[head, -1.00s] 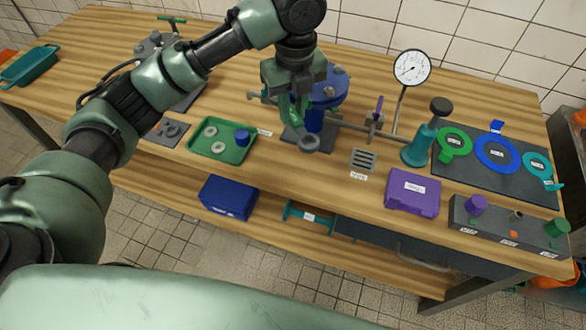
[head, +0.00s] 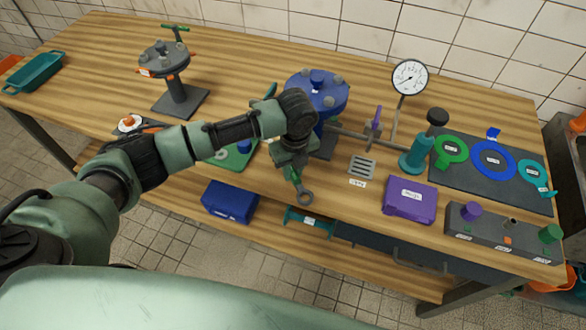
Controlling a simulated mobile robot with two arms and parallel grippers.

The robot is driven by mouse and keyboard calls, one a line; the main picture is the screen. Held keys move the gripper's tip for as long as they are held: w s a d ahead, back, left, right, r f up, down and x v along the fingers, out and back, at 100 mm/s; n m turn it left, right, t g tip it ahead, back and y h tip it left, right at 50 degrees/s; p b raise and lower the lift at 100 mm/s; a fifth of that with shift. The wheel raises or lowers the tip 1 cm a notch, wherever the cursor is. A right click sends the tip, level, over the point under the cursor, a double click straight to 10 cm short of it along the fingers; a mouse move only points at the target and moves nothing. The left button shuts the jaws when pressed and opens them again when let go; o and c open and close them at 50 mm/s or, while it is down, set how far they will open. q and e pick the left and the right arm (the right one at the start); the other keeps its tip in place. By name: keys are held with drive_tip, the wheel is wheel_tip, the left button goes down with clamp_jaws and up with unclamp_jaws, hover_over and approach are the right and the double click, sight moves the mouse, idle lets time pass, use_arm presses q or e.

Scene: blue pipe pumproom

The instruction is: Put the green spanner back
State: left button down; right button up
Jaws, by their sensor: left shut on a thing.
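My left gripper (head: 292,170) is shut on the green spanner. The spanner shows a grey ring end (head: 305,198) pointing down toward the front, with a bit of green handle above it; the rest is hidden by the gripper. In the head view the spanner appears over the front edge of the wooden bench, in front of the blue flanged pipe stand (head: 317,95). A grey slotted block (head: 362,166) with a white label lies on the bench to the right, apart from the spanner. My right gripper is not in view.
A purple box (head: 409,201), a teal pump (head: 418,155), a gauge (head: 410,78) and a dark mat (head: 470,184) with coloured rings are to the right. A grey block (head: 488,236) with coloured caps sits at the front right. A green tray (head: 234,163) is partly behind my arm.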

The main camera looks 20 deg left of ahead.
sight(295, 175)
use_arm(q)
drive_tip(key=shift+f, duration=0.25)
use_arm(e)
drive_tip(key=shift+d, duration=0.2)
use_arm(q)
drive_tip(key=shift+f, duration=0.1)
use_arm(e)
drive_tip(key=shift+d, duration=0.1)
use_arm(q)
drive_tip(key=c, duration=1.3)
unclamp_jaws()
drive_tip(key=shift+o, duration=0.2)
wheel_tip(295, 175, up, 12)
drive_tip(key=b, duration=0.1)
drive_tip(key=shift+s+d+b, duration=0.3)
drive_tip(key=shift+d+b, duration=0.05)
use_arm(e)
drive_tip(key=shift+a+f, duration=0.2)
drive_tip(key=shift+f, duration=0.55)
